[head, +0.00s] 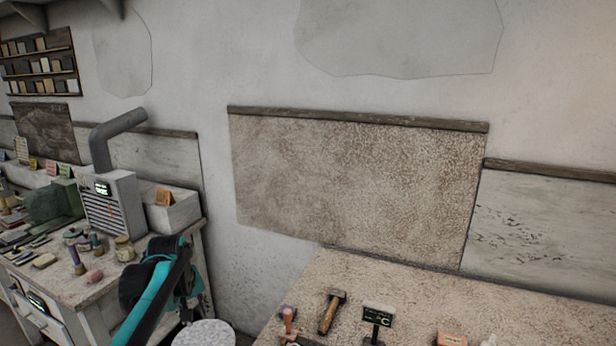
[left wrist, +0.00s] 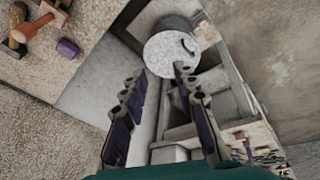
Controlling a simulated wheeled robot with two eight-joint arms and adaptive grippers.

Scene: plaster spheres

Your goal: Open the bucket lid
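The bucket's round, speckled pale-grey lid (head: 204,335) is at the bottom edge of the head view, beside my left arm, and cut off by the frame. In the left wrist view the lid (left wrist: 165,54) lies on the grey bucket (left wrist: 174,23), with a small dark curved handle (left wrist: 188,47) near its right side. My left gripper (left wrist: 157,79) is open, with its two fingers spread and nothing between them. The right fingertip overlaps the lid's lower edge in that view; I cannot tell whether it touches. In the head view the left gripper (head: 188,300) is partly hidden by its arm.
A speckled worktop (head: 410,290) on the right holds a hammer (head: 331,312), a small sign (head: 377,318) and other tools. A cluttered bench (head: 75,285) stands at left with a grey pipe-topped unit (head: 112,205). A wall closes the back.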

